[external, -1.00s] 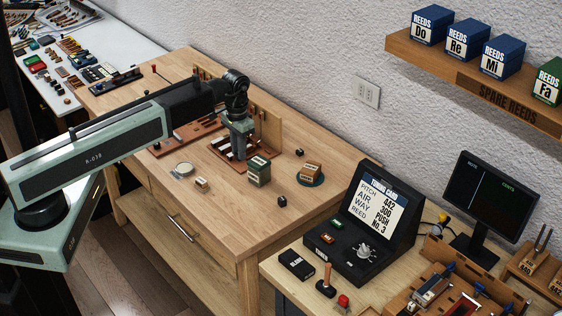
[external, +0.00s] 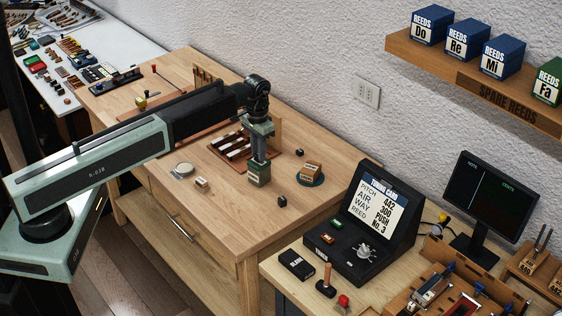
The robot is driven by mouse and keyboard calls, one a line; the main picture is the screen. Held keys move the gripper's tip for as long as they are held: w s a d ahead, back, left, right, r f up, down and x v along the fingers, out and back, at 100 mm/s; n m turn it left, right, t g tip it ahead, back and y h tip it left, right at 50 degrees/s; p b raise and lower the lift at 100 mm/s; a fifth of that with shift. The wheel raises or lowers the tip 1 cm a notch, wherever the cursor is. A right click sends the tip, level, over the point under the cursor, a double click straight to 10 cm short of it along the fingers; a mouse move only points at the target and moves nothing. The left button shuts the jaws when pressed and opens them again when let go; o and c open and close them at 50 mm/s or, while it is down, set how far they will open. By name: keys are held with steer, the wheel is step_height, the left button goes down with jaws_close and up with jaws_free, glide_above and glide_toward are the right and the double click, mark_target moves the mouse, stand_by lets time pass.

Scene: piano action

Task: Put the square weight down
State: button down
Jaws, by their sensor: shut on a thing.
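The square weight (external: 259,179), a dark green block with a pale label, stands upright on the wooden bench (external: 225,215) or only just above it; I cannot tell if its base touches. My gripper (external: 260,161) points straight down from the arm and is shut on its upper part. The fingers hide the weight's top.
A tan block (external: 311,170) sits on a round teal pad to the right. A small black cube (external: 282,201) lies in front of it, another (external: 300,152) behind. A keyed wooden board (external: 229,147) is behind left. A round dish (external: 182,170) and small tan block (external: 201,184) lie left.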

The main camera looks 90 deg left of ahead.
steer(key=shift+f, duration=0.15)
steer(key=c, duration=1.3)
jaws_free()
step_height(320, 180, up, 12)
steer(key=p, duration=1.2)
steer(key=shift+r, duration=0.2)
